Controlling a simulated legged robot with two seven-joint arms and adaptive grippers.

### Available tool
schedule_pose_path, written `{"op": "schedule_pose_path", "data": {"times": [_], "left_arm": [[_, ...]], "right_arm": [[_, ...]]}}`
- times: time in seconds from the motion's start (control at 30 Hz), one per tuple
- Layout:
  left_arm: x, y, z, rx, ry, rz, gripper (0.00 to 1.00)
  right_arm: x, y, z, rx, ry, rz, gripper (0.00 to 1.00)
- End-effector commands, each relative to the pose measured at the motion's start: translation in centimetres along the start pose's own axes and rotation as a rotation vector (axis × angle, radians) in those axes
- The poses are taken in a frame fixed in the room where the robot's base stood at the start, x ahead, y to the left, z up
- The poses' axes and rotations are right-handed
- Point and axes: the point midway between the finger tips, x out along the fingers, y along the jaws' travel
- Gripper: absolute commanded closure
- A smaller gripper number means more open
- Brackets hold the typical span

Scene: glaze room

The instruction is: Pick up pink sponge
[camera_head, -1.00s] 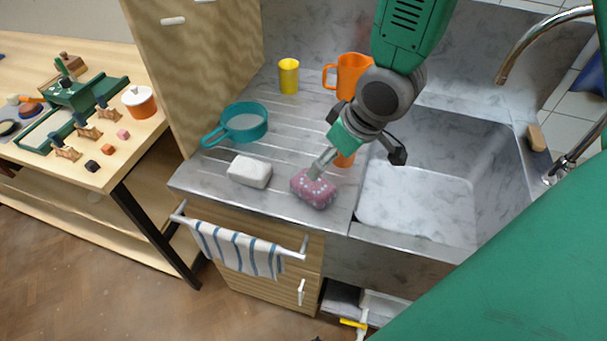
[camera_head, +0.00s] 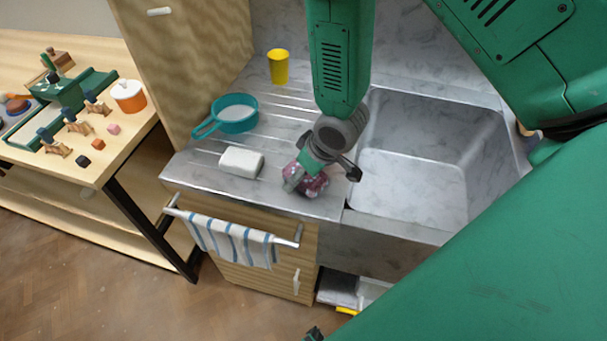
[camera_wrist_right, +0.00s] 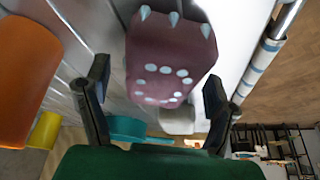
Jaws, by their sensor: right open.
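The pink sponge (camera_head: 314,187), with pale spots, lies on the grey drainboard near its front edge, left of the sink. My right gripper (camera_head: 322,177) is over it, pointing down, and hides part of it. In the right wrist view the sponge (camera_wrist_right: 168,55) appears beyond and between the two spread dark fingers (camera_wrist_right: 157,85), with a gap at each side. The right gripper is open and holds nothing.
A white block (camera_head: 241,162) sits left of the sponge. A teal pan (camera_head: 236,114) and yellow cup (camera_head: 278,66) stand farther back. An orange jug (camera_wrist_right: 25,75) shows in the right wrist view. The sink (camera_head: 415,185) is right; a striped towel (camera_head: 232,241) hangs in front.

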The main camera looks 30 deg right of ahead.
Motion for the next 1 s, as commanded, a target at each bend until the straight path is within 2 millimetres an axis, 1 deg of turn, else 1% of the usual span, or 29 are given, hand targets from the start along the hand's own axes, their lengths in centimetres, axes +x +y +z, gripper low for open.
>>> {"op": "schedule_pose_path", "data": {"times": [0.93, 0.97, 1.0], "left_arm": [[0.09, 0.0, 0.02, 0.0, 0.0, 0.0, 0.6], [0.09, 0.0, 0.02, 0.0, 0.0, 0.0, 0.6], [0.09, 0.01, 0.02, 0.0, 0.0, 0.0, 0.6]], "right_arm": [[0.43, 0.02, 0.19, 0.0, 0.0, 0.0, 0.22], [0.43, 0.02, 0.18, 0.0, 0.0, 0.0, 0.29], [0.43, 0.02, 0.18, 0.0, 0.0, 0.0, 0.44]]}}
